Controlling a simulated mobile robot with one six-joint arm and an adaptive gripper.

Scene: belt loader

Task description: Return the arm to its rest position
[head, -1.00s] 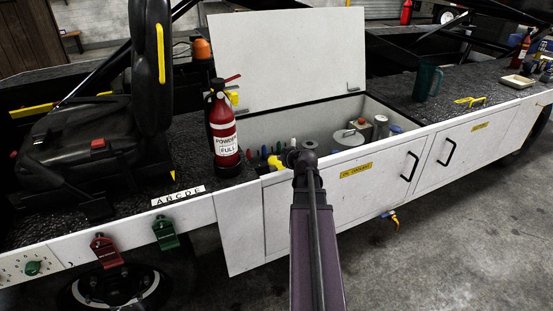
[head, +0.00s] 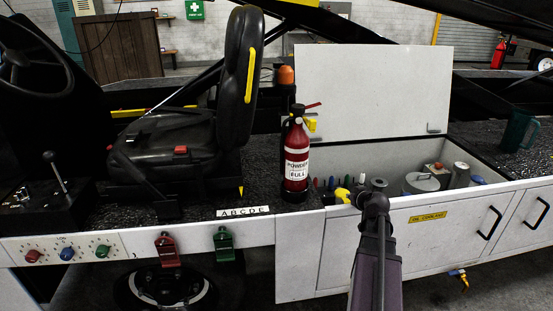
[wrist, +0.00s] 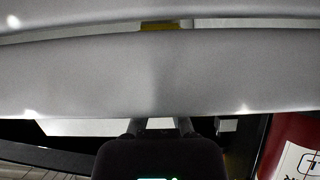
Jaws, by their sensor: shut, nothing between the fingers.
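My arm (head: 378,250) reaches up from the bottom of the head view to the front edge of the open white bin. Its end is at the dark joint by the bin's left part, and the fingers cannot be made out there. In the wrist view my gripper (wrist: 160,124) shows from behind at bottom centre, shut and empty. A broad pale grey surface fills the view beyond it; I cannot tell how far off it is.
A red fire extinguisher (head: 296,158) stands left of the bin; it also shows in the wrist view (wrist: 292,150). The bin's lid (head: 372,90) is raised. Inside are several coloured handles and a grey canister (head: 421,182). A black seat (head: 165,150) is farther left.

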